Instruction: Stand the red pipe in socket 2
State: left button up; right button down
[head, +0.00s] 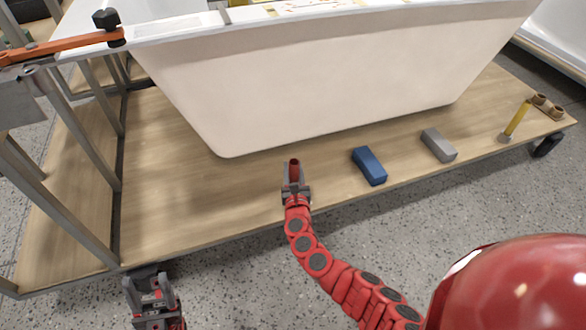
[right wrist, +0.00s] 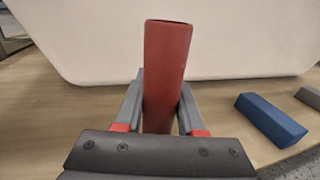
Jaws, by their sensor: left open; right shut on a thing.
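The red pipe (head: 294,166) is upright in my right gripper (head: 295,187), in front of the white tub. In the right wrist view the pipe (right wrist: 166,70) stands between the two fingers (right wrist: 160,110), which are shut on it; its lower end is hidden. At the board's far right end are two brown sockets (head: 540,99) (head: 556,112) with open tops. A yellow pipe (head: 518,119) stands in a third socket (head: 504,138) beside them. I see no readable numbers on the sockets. My left gripper (head: 153,308) is open and empty at the lower left, off the board's front edge.
A blue block (head: 369,166) and a grey block (head: 438,145) lie on the wooden board (head: 190,205) between my right gripper and the sockets. The white tub (head: 320,90) rises behind them. Metal frame legs (head: 62,125) stand at the left.

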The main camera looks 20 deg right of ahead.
jog(key=shift+f, duration=0.35)
jog(key=shift+f+b, duration=0.9)
jog(key=shift+b, duration=0.15)
jog(key=shift+r, duration=0.1)
jog(key=shift+r+p, duration=2.1)
jog(key=shift+p, duration=0.1)
